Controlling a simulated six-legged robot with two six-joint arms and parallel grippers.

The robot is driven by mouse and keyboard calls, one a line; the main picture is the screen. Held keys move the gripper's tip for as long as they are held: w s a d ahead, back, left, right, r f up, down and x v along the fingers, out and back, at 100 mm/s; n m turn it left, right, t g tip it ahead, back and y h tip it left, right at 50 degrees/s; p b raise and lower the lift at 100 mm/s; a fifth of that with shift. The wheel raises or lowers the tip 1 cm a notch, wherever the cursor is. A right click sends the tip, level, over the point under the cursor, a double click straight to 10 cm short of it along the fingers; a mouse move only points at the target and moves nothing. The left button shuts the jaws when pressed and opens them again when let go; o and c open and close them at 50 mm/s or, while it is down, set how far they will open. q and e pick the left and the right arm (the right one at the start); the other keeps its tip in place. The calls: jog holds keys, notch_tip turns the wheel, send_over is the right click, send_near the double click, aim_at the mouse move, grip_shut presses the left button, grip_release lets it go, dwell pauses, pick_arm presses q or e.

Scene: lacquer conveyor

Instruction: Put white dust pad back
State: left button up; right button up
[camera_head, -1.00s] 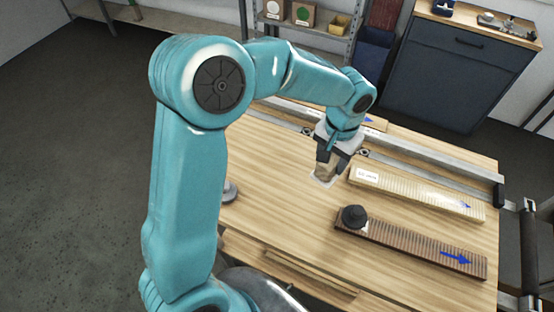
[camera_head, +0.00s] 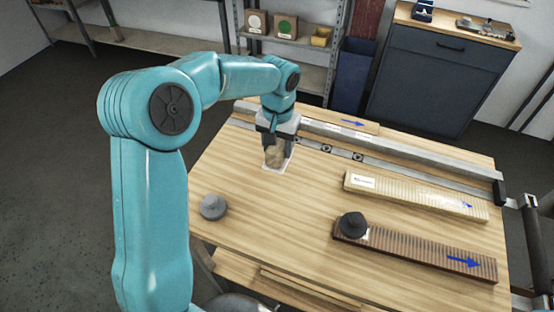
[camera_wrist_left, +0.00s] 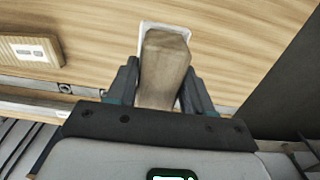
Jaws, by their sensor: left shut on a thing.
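My left gripper (camera_head: 278,146) is shut on a wooden block (camera_head: 273,156) near the back left of the bench. A white flat pad (camera_head: 271,168) shows at the block's lower end; I cannot tell whether it touches the bench top. In the left wrist view the block (camera_wrist_left: 163,65) sits between the two fingers (camera_wrist_left: 157,92), and the white pad (camera_wrist_left: 160,25) shows as an edge around its far end. My right gripper is not in view.
A grey knobbed weight (camera_head: 213,207) stands at the bench's left. A pale ribbed strip (camera_head: 415,193) and a dark ribbed strip (camera_head: 415,252) with a black knob (camera_head: 352,224) lie right. A metal rail (camera_head: 390,148) runs along the back. The bench middle is clear.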

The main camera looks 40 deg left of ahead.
aim_at(278, 144)
pick_arm(q)
notch_tip(278, 144, down, 6)
jog(key=shift+f+p, duration=0.15)
jog(key=shift+p, duration=0.15)
jog(key=shift+d, duration=0.1)
jog(key=shift+f, duration=0.1)
jog(key=o, duration=1)
notch_tip(278, 144, up, 12)
jog(key=shift+r+b, duration=0.1)
jog(key=shift+b, duration=0.35)
jog(key=shift+r, duration=0.1)
